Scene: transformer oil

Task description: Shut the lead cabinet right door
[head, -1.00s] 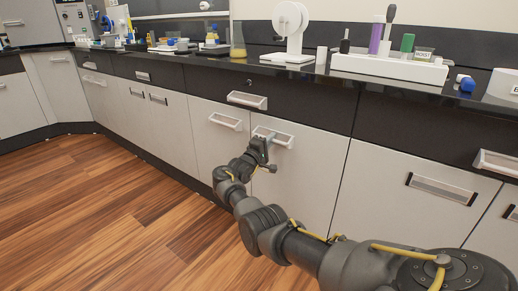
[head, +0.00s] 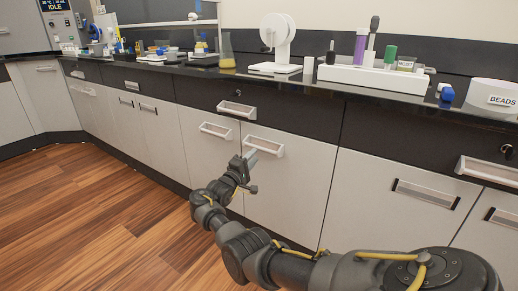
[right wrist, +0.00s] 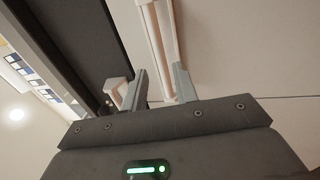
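The light grey right door (head: 290,185) of the lower cabinet stands under the counter, beside its left door (head: 203,158). It looks flush or nearly so; I cannot tell if a small gap remains. Its white bar handle (head: 266,146) is near its upper left. My right gripper (head: 250,158) is at the handle's left end. In the right wrist view its two fingers (right wrist: 160,86) are spread apart, with the handle bar (right wrist: 158,45) running up between and beyond them. Contact with the handle is unclear. My left gripper is out of view.
Black drawer fronts (head: 290,118) with handles run above the doors. The black countertop (head: 330,88) carries a white reel stand (head: 277,45), a white rack with tubes (head: 375,78) and a beads container (head: 492,95). The wooden floor (head: 90,215) at left is clear.

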